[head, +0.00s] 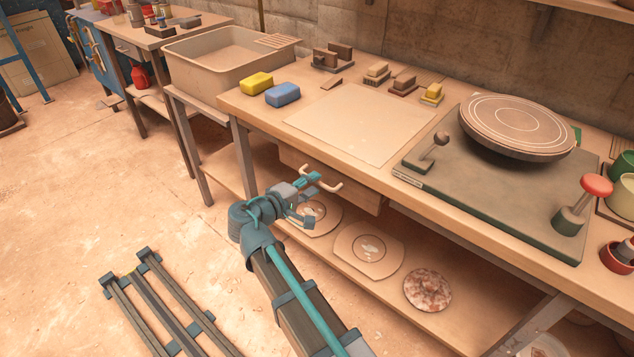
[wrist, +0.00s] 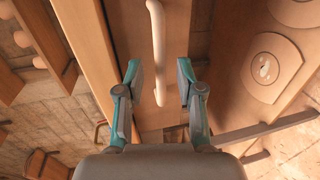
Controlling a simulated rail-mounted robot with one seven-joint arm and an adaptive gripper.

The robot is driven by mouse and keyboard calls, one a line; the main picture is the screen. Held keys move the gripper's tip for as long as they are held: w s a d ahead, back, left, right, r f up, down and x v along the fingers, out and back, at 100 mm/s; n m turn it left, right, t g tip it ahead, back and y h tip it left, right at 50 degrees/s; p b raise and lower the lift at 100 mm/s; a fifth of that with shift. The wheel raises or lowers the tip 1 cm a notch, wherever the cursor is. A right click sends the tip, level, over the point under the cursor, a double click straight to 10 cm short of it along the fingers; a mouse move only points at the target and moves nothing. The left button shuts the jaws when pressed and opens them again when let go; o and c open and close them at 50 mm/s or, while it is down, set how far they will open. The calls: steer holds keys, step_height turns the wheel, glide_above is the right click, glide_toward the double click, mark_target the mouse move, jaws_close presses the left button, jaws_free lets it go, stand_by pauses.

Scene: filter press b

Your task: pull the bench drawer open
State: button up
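The bench drawer (head: 362,194) is a wooden box front under the near edge of the workbench (head: 240,101). Its pale bar handle (head: 328,186) sticks out from the front. My gripper (head: 310,188) is at the handle, near its left part. In the wrist view the handle (wrist: 157,40) runs down the picture and its end lies between the two spread fingers of my gripper (wrist: 160,78). A gap shows on both sides of the handle, so the fingers are open and not clamped on it. My gripper hides part of the drawer front.
A lower shelf (head: 305,243) beneath the drawer holds round and flat plates (head: 369,250). On the bench are a yellow and a blue block (head: 283,94), a pale board (head: 358,122) and a turntable (head: 518,125). The floor (head: 100,190) left of the bench is mostly clear.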

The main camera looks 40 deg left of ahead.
steer(key=shift+x, duration=1.4)
jaws_close()
